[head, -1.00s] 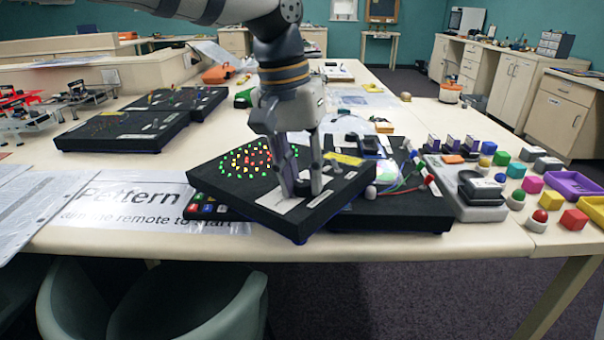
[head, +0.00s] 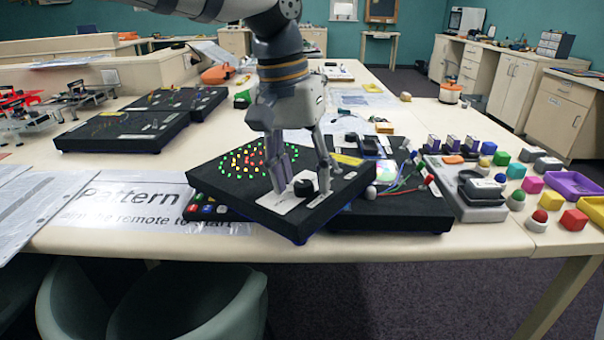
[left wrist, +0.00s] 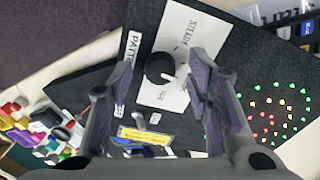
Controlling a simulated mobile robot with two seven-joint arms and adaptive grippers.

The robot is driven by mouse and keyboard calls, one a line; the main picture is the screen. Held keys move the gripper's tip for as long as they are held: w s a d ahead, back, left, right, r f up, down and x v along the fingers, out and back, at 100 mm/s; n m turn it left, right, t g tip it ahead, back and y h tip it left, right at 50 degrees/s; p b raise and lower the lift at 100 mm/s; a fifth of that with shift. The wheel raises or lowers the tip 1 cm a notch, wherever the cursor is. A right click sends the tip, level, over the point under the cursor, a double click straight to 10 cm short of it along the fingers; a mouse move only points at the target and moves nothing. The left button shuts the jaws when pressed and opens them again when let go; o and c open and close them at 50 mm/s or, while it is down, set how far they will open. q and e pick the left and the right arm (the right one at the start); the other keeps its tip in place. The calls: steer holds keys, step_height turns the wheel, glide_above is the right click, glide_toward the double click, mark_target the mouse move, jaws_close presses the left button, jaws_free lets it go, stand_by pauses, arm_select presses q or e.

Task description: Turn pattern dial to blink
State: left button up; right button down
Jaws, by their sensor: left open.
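The pattern dial is a black round knob (head: 303,188) on a white label plate (head: 284,203) on the tilted black board (head: 230,190). In the left wrist view the knob (left wrist: 159,68) sits on the plate (left wrist: 205,28), where "STEADY" is readable; a "PATTERN" label lies beside it. A small white mark shows at the knob's edge; I cannot tell which setting it points to. My left gripper (head: 302,184) is open, its fingers on either side of the knob and apart from it. Colored lights (head: 250,160) glow on the board. My right gripper is not in view.
A second black board with wires (head: 400,215) adjoins on the right. A dark remote (head: 210,208) is partly under the dial board's left edge. A "Pattern" sheet (head: 130,200) lies left. Colored blocks (head: 533,185) stand at the right. The table's front edge is close.

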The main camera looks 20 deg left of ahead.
arm_select(q)
step_height(320, 180, up, 12)
steer(key=a, duration=0.1)
steer(key=shift+s+a+f, duration=0.25)
steer(key=shift+s+a, duration=0.05)
steer(key=shift+a, duration=0.05)
glide_toward(293, 191)
steer(key=shift+g, duration=0.4)
steer(key=d+f, duration=0.2)
steer(key=f, duration=0.1)
steer(key=d+f, duration=0.1)
steer(key=f, duration=0.1)
steer(key=shift+w+f, duration=0.1)
steer(key=shift+f, duration=0.1)
steer(key=shift+d+f, duration=0.1)
steer(key=shift+f, duration=0.45)
